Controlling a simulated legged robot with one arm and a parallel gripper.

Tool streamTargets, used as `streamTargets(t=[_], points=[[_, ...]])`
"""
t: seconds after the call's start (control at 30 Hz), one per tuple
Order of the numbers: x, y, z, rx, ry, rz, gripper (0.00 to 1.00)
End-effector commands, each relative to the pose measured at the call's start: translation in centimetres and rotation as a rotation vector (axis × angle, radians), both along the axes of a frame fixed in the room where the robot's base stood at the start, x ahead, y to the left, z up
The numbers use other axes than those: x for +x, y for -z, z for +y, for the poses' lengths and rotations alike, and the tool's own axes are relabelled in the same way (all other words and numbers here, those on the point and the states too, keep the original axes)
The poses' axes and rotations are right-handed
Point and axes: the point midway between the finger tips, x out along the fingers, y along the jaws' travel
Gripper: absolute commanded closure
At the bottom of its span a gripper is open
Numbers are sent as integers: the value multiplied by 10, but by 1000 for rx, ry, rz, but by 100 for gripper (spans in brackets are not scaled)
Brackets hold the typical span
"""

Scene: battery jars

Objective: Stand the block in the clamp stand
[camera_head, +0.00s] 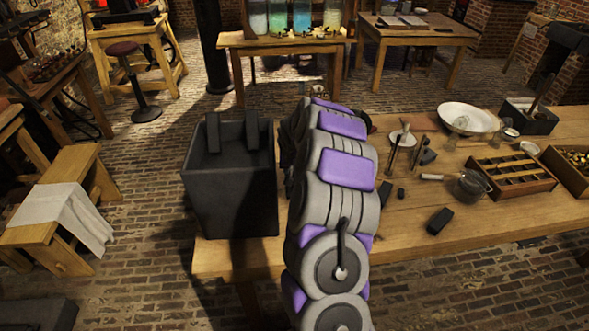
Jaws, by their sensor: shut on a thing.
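A black tapered box (229,203) stands at the left end of the wooden table. Two dark slabs rise side by side inside it with a gap between them. It looks like the clamp stand, though I cannot be sure. My grey and purple arm reaches up the middle of the picture, just right of the box, and hides its own far end. Dark parts show along the arm's left edge, but I cannot make out any jaws or fingertips. I cannot see whether a block is held. A small dark block (439,221) lies on the table to the right of my arm.
The wooden table (410,246) also carries a partitioned wooden tray (478,181), a white bowl (480,114), a glass jar (469,186) and smaller pieces. A bench with a white cloth (72,217) stands at left.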

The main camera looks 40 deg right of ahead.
Motion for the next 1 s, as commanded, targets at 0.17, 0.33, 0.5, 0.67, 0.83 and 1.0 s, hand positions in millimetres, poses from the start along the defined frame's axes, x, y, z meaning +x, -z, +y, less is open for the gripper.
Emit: streamTargets(t=[0.17, 0.33, 0.5, 0.67, 0.83, 1.0], points=[[0, 4, 0, -1, 0, -1, 100], [0, 8, 0, 0, 1, -1, 100], [0, 7, 0, 0, 1, -2, 37], [0, 7, 0, 0, 1, -2, 23], [0, 7, 0, 0, 1, 0, 23], [-1, 1, 1, 0, 1, -2, 23]])
